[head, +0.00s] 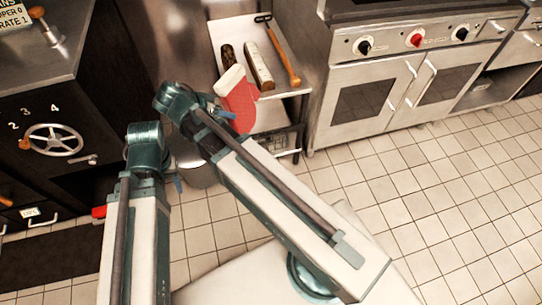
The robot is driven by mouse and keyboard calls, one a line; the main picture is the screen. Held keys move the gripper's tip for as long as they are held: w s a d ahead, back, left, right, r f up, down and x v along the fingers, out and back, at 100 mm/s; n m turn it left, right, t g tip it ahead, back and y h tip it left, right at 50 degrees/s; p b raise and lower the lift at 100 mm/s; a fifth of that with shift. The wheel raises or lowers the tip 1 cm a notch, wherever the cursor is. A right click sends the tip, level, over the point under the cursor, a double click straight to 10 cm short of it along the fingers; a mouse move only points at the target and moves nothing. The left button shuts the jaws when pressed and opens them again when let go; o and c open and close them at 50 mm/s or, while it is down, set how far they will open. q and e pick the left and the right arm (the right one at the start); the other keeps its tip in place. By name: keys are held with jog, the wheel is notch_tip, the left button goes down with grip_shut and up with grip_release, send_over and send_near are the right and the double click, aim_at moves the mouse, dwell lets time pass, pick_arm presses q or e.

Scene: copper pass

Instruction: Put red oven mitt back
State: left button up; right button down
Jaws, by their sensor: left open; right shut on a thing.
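The red oven mitt (240,107) with its white cuff lies at an angle over the left part of a metal shelf (283,83) beside the oven. My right gripper (224,113) is at the mitt's left edge and shut on it. My forearm partly covers the mitt's lower left side. I cannot tell whether the mitt rests on the shelf or is held just above it. My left gripper (176,182) is open and empty, lower and to the left, mostly hidden by its own arm.
A round metal bin (200,176) stands below. The oven (405,80) is at right. The tiled floor (440,190) is clear.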

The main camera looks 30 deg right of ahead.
aim_at(251, 117)
jog(key=a+f+m+g+b, duration=0.1)
jog(key=a+f+m+b, duration=0.35)
jog(key=f+b, duration=0.65)
jog(key=shift+m, duration=0.25)
jog(key=w+d+f+b, duration=0.1)
jog(key=d+f, duration=0.1)
jog(key=d, duration=0.3)
jog(key=w+d+f+b, duration=0.1)
jog(key=w+d+f, duration=0.1)
jog(key=d, duration=0.3)
jog(key=w+d+f+b, duration=0.1)
jog(key=w+d+f, duration=0.1)
jog(key=d, duration=0.3)
jog(key=shift+w+d+f+b, duration=0.2)
jog(key=shift+b, duration=0.1)
